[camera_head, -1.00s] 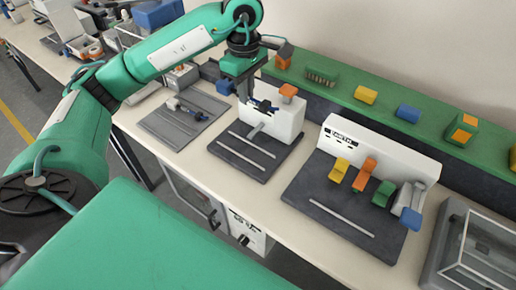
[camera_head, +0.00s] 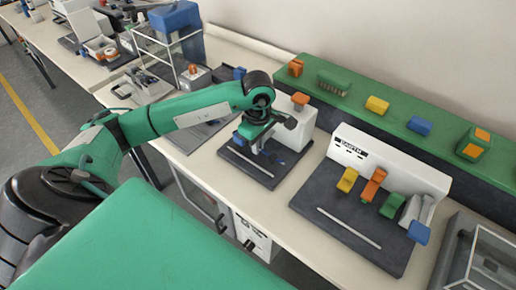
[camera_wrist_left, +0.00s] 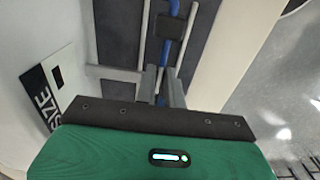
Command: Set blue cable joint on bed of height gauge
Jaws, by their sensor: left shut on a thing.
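My left gripper (camera_head: 260,148) points down over the dark bed (camera_head: 248,170) of the height gauge, in front of its white body (camera_head: 298,117) with an orange knob. It is shut on the blue cable joint (camera_head: 277,159), of which only small blue parts show in the head view. In the left wrist view, the blue cable (camera_wrist_left: 170,55) with a dark block (camera_wrist_left: 171,27) runs up from between the fingers (camera_wrist_left: 162,87). The held part is mostly hidden, and I cannot tell whether it touches the bed. My right gripper is not in view.
To the right, a second white station (camera_head: 390,165) stands on a dark plate with yellow, orange, green and blue levers. A green shelf (camera_head: 350,95) with coloured blocks runs behind. A grey tray (camera_head: 207,128) lies left of the gauge. A clear-lidded box (camera_head: 485,262) is at the lower right.

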